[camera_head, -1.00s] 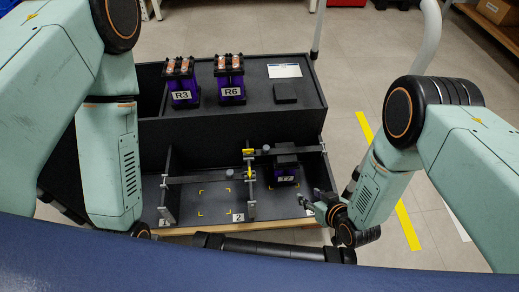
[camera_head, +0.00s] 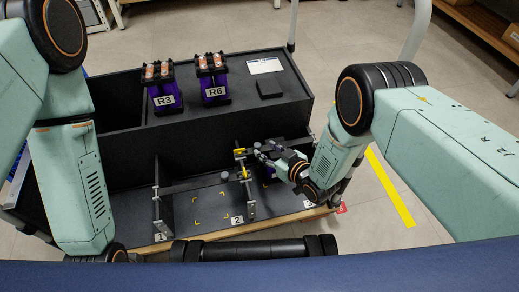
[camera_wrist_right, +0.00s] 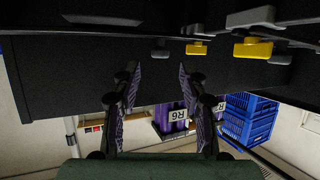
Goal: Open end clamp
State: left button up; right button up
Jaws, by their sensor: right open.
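A metal clamp rail with yellow parts (camera_head: 240,152) stands between bays 2 and 3 of the black fixture. In the right wrist view, which is upside down, a large yellow piece (camera_wrist_right: 253,48) and a smaller one (camera_wrist_right: 196,48) show near the top. My right gripper (camera_head: 266,151) is open and empty, just right of the yellow parts. Its two fingers (camera_wrist_right: 162,95) stand apart in the wrist view, with nothing between them. I cannot tell which part is the end clamp. The unit in bay 3 is mostly hidden by my right gripper. My left gripper is out of sight.
Purple units R3 (camera_head: 165,98) and R6 (camera_head: 215,90) stand on the upper black shelf (camera_head: 190,128), beside a black block (camera_head: 269,88) and a white sheet (camera_head: 264,65). Bay 2 floor (camera_head: 210,208) is bare. Blue crates (camera_wrist_right: 248,117) show in the wrist view.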

aim_at(258, 145)
jog(key=shift+b+x, duration=0.75)
jog(key=shift+x, duration=1.2)
grip_shut()
